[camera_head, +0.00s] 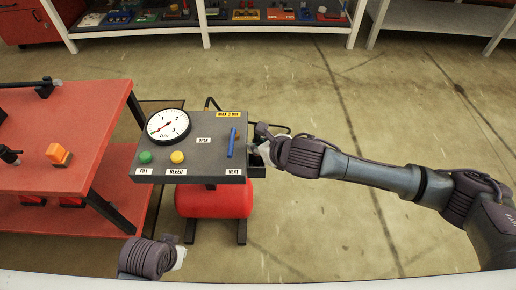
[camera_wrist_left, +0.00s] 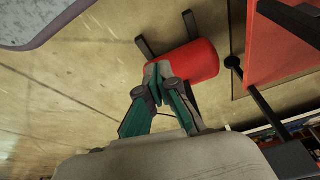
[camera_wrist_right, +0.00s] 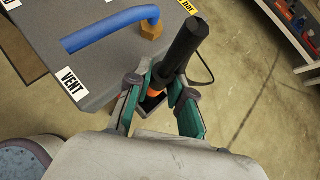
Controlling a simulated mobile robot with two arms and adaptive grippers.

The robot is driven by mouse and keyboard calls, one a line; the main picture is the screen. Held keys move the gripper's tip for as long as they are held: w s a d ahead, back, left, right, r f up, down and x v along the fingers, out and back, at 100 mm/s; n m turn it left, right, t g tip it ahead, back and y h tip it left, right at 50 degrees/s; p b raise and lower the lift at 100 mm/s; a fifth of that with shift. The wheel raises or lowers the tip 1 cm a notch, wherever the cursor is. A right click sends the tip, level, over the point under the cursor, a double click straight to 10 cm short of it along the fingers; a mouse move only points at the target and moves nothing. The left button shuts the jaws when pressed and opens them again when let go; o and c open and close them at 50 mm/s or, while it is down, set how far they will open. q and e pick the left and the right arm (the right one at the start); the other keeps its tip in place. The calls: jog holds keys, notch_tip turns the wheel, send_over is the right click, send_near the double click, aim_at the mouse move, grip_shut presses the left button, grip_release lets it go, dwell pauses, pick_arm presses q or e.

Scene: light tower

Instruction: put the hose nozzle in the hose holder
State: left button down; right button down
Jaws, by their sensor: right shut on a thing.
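The hose nozzle (camera_wrist_right: 187,42) is a black cylinder with an orange part (camera_wrist_right: 155,92), tilted in the right wrist view. My right gripper (camera_wrist_right: 163,80) is shut on it. In the head view this gripper (camera_head: 264,143) is at the panel's right side and mostly hides the nozzle. The hose holder (camera_wrist_right: 150,107) looks like a small dark open box on the panel's side. The orange part is at its opening, but I cannot tell how deep it sits. My left gripper (camera_wrist_left: 159,68) is shut and empty, low in the head view, with its fingers hidden there.
The grey panel (camera_head: 203,123) carries a gauge, buttons and a blue vent lever (camera_head: 231,142). A red tank (camera_head: 215,202) is below it. A red table (camera_head: 75,110) stands at left, shelves at the back. The floor at right is clear.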

jog(key=shift+f, duration=0.6)
jog(key=c, duration=1.3)
grip_release()
jog(key=shift+f, duration=0.15)
pick_arm(q)
jog(key=shift+v, duration=0.8)
jog(key=shift+w+r, duration=0.1)
